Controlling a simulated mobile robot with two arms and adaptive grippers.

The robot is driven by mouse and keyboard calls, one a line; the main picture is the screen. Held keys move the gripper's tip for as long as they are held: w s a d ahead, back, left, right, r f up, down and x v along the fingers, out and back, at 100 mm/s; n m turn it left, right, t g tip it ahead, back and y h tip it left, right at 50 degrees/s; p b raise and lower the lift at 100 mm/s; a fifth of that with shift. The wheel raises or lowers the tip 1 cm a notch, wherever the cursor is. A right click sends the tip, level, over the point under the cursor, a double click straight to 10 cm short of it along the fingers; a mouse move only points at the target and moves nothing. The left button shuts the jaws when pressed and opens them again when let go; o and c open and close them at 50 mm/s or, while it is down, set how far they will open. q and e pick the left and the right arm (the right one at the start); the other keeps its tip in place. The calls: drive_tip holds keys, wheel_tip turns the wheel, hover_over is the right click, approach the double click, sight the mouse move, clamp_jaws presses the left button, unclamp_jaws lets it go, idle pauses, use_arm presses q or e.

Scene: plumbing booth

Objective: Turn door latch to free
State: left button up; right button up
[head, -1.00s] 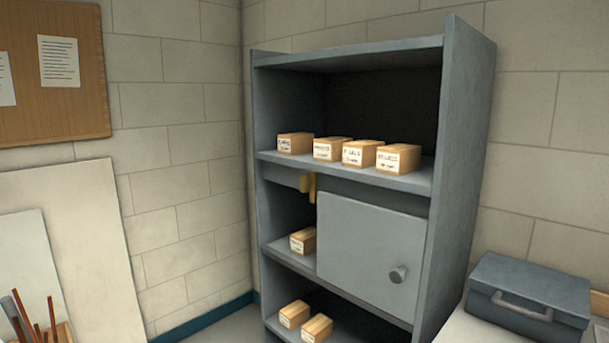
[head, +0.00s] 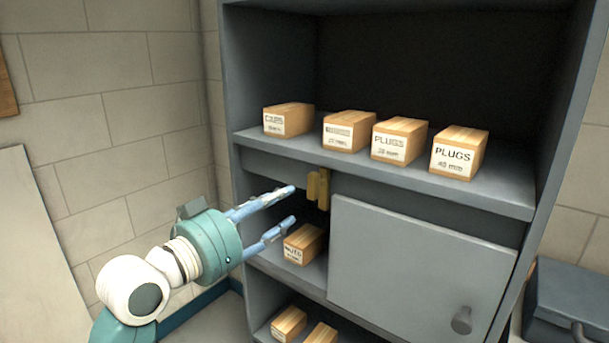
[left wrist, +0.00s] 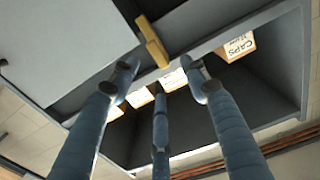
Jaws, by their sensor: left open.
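The door latch (head: 318,187) is a small yellow piece hanging under the shelf edge, at the upper left corner of the grey cabinet door (head: 415,265). The door lies flat in the cabinet front, with a round knob (head: 462,320) low on its right. My left gripper (head: 292,204) is open and empty, its blue fingers pointing right toward the latch and apart from it in the head view. In the left wrist view the latch (left wrist: 153,42) shows beyond the spread fingertips; contact cannot be told there. My right gripper is not in view.
Wooden boxes labelled caps (head: 288,119) and plugs (head: 459,155) stand on the shelf above. Another box (head: 304,243) sits in the open compartment just below my left fingers. A grey case (head: 570,300) is at the right. The cabinet's left side panel (head: 232,100) is close to my arm.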

sight(313, 186)
use_arm(q)
drive_tip(key=x, duration=0.2)
drive_tip(key=p+x, duration=0.1)
drive_tip(key=x, duration=0.2)
drive_tip(key=p+x, duration=0.1)
drive_tip(key=x, duration=0.2)
drive_tip(key=shift+s+d+r, duration=0.35)
drive_tip(key=shift+d, duration=0.05)
drive_tip(key=shift+p+x, duration=0.35)
drive_tip(key=shift+x, duration=0.75)
drive_tip(key=shift+f, duration=0.1)
drive_tip(key=shift+w, duration=0.1)
drive_tip(key=shift+c, duration=0.8)
drive_tip(key=c, duration=0.9)
clamp_jaws()
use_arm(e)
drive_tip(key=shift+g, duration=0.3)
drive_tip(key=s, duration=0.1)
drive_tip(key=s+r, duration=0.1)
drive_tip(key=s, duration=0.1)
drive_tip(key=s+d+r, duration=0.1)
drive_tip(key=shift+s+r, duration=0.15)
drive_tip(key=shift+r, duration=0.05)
